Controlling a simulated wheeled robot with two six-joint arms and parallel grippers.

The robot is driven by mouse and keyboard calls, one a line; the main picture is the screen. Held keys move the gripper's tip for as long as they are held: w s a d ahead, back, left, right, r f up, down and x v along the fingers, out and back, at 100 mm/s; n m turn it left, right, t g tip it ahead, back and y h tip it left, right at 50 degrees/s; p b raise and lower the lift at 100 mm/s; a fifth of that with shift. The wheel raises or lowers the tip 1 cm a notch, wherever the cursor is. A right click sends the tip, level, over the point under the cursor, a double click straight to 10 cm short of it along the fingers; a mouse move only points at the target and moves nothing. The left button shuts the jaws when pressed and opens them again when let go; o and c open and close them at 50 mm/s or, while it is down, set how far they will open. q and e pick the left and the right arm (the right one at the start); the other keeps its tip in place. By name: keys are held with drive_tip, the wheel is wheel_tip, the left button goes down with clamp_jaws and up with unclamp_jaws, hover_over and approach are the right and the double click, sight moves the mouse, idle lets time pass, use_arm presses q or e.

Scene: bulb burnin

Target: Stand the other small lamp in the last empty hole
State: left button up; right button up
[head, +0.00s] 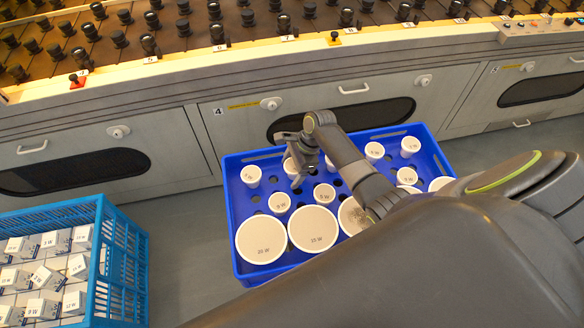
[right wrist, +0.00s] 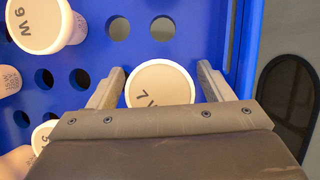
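The blue tray (head: 236,215) stands on the floor, with white round lamps in its holes. My right gripper (head: 300,150) is over the tray's far part. In the right wrist view its two fingers (right wrist: 160,75) stand either side of a small lamp marked 7 W (right wrist: 160,88), with narrow gaps beside its rim. The gripper looks open around it. This lamp also shows under the gripper in the head view (head: 291,170); its lower part is hidden. Empty holes (right wrist: 163,28) show near it. My left gripper is not in view.
Large lamps marked 20 W (head: 262,240) and 15 W (head: 312,230) fill the tray's near side. A lighter blue crate (head: 125,255) of small boxes stands at left. A grey bench (head: 190,110) with numbered sockets runs behind. Grey floor lies between crate and tray.

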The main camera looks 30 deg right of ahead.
idle(0.4)
drive_tip(key=shift+r, duration=0.2)
drive_tip(key=shift+p+v, duration=0.5)
drive_tip(key=shift+v, duration=0.55)
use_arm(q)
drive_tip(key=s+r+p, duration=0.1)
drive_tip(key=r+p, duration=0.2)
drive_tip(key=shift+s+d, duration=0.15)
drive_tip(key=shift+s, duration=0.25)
use_arm(e)
drive_tip(key=v, duration=1.5)
drive_tip(key=shift+a, duration=0.1)
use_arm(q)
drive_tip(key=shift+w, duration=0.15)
use_arm(e)
drive_tip(key=shift+s, duration=0.1)
